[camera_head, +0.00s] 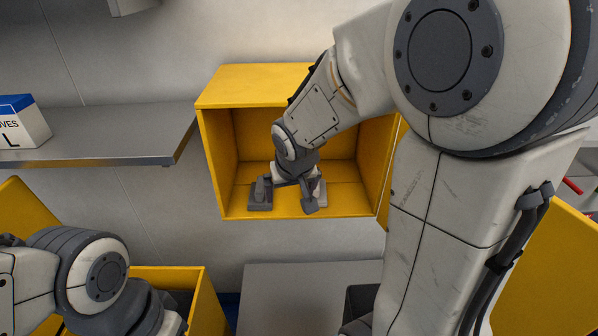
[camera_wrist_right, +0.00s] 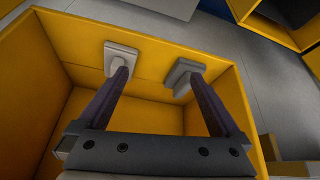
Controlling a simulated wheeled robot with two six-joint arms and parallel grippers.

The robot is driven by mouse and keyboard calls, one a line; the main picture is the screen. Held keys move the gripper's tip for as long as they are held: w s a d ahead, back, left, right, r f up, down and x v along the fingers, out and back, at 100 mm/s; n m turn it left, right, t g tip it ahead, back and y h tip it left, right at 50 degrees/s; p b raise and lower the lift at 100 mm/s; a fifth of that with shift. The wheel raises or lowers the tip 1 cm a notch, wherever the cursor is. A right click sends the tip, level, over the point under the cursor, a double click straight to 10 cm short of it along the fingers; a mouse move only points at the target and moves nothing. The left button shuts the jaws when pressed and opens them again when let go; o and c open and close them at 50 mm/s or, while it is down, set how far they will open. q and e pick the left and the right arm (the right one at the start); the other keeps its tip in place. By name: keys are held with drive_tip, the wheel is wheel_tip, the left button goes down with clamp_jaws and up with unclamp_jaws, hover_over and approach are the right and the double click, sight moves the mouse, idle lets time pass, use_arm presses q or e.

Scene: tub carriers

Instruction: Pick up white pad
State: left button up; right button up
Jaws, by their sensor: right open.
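A pale, whitish-grey square pad (camera_wrist_right: 121,50) lies on the floor of an open-fronted yellow box; I take it for the white pad. In the head view the pad (camera_head: 320,191) shows only partly behind a finger. A darker grey stepped block (camera_wrist_right: 185,78) lies beside it, also visible in the head view (camera_head: 260,199). My right gripper (camera_head: 286,193) reaches into the box, open. In the wrist view its fingers (camera_wrist_right: 157,80) are spread, one tip overlapping the pad, the other the block. I cannot tell whether they touch. My left gripper is out of view.
The yellow box (camera_head: 208,160) closes in my right gripper with side walls, back and top. A metal shelf (camera_head: 110,130) at left carries a white-and-blue box (camera_head: 24,128). Another yellow tub (camera_head: 203,300) and a grey surface (camera_head: 310,285) are below.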

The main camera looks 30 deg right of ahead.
drive_tip(key=w+d, duration=0.1)
drive_tip(key=d, duration=0.2)
drive_tip(key=w+d+f+m, duration=0.1)
drive_tip(key=w+d, duration=0.1)
drive_tip(key=d, duration=0.1)
drive_tip(key=w+d+f+m+h+b, duration=0.1)
drive_tip(key=d, duration=0.2)
drive_tip(key=shift+w+d+f+t, duration=0.15)
drive_tip(key=shift+d+f+t, duration=0.1)
drive_tip(key=shift+t, duration=0.15)
drive_tip(key=shift+b+x, duration=1)
drive_tip(key=shift+x, duration=2.1)
drive_tip(key=c, duration=1.2)
drive_tip(key=shift+c, duration=0.2)
drive_tip(key=shift+r, duration=0.1)
